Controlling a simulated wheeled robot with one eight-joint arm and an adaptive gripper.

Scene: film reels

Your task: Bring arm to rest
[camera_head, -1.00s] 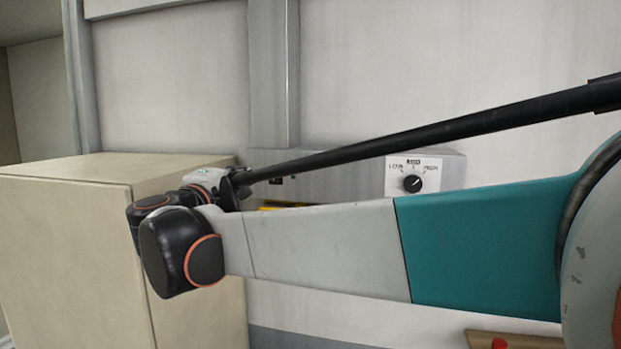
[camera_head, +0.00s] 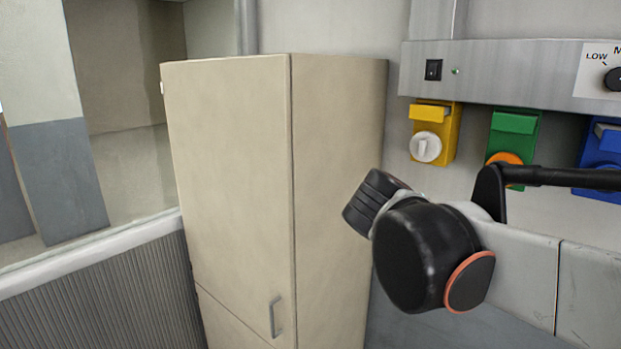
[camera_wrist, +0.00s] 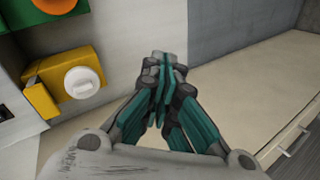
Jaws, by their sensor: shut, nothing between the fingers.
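My gripper (camera_wrist: 160,75) shows in the wrist view with its teal and grey fingers together and nothing between them. It points toward the pale wall, with the beige cabinet below and to the right. In the head view my arm reaches in from the right edge to a black wrist joint with an orange ring, in front of the wall and right of the cabinet. The gripper's fingers cannot be made out in the head view.
A tall beige cabinet (camera_head: 235,180) with a handle stands left of my arm; it also shows in the wrist view (camera_wrist: 265,135). Yellow (camera_head: 433,130), green (camera_head: 514,124) and blue (camera_head: 603,160) wall units hang under a grey panel (camera_head: 500,68). A ribbed low wall (camera_head: 110,295) is at left.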

